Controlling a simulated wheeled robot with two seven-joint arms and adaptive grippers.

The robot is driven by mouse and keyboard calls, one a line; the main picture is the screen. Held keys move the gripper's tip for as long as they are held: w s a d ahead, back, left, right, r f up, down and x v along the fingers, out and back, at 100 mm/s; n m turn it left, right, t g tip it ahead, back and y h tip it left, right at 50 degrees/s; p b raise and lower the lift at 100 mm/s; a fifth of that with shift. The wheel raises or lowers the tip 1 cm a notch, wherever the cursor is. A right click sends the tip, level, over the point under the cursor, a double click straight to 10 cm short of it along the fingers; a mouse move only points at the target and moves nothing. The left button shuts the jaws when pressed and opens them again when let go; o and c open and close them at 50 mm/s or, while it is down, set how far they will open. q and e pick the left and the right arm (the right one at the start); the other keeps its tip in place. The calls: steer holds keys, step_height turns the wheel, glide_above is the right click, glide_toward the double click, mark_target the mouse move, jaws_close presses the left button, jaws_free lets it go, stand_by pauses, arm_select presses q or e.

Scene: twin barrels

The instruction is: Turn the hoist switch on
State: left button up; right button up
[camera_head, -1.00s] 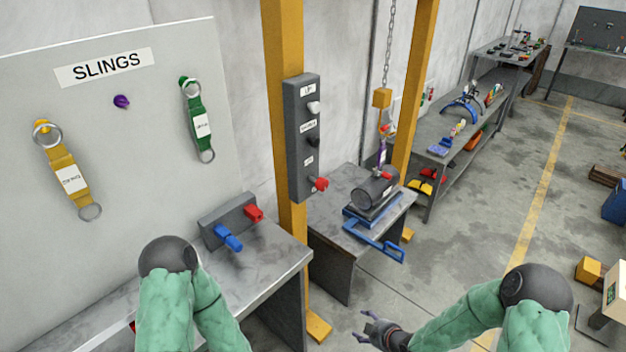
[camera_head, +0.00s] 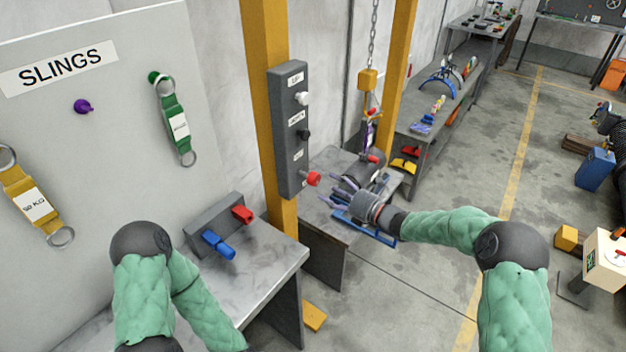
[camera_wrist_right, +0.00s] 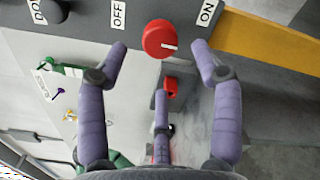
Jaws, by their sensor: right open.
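The hoist control box (camera_head: 290,130) is a tall dark panel on a yellow post, with a white knob at its top, a black one in the middle and the red switch (camera_head: 312,179) at its bottom. In the right wrist view the red round switch (camera_wrist_right: 159,39) has a white mark and sits between the labels OFF and ON; the mark points towards ON. My right gripper (camera_head: 343,190) is open, just right of and below the switch. In the wrist view its purple fingers (camera_wrist_right: 158,65) are spread on both sides of the switch, empty. My left gripper is out of view.
A bench with a red and blue handle block (camera_head: 222,228) stands left of the post. A dark cylinder (camera_head: 364,169) hangs or rests under the hoist hook (camera_head: 368,81) on the small table behind my right gripper. Slings hang on the white board (camera_head: 120,140).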

mark_target(317, 181)
steer(key=b+x, duration=0.1)
steer(key=x, duration=0.6)
steer(key=shift+w+a, duration=0.15)
steer(key=shift+w, duration=0.05)
steer(key=c, duration=1.2)
